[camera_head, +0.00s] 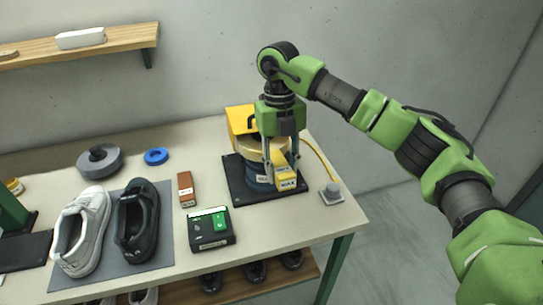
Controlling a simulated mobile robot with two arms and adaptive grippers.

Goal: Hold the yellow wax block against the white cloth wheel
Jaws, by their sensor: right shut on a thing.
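The yellow wax block (285,181), with WAX on its side, is between the fingers of my right gripper (282,166), which points down and is shut on it. The block is at the front of a machine with a yellow hood (239,119) on a black base plate (239,189). The pale cloth wheel (251,148) lies under the hood, partly hidden behind my gripper. The block appears close to the wheel's front edge and lower than its top; I cannot tell whether they touch. My left gripper is not in view.
A grey knob box (332,193) on a yellow cable is right of the machine. A black box with a green top (210,228), a brown block (186,189), a white shoe (80,230) and a black shoe (137,219) are left. A blue ring (156,156) lies behind.

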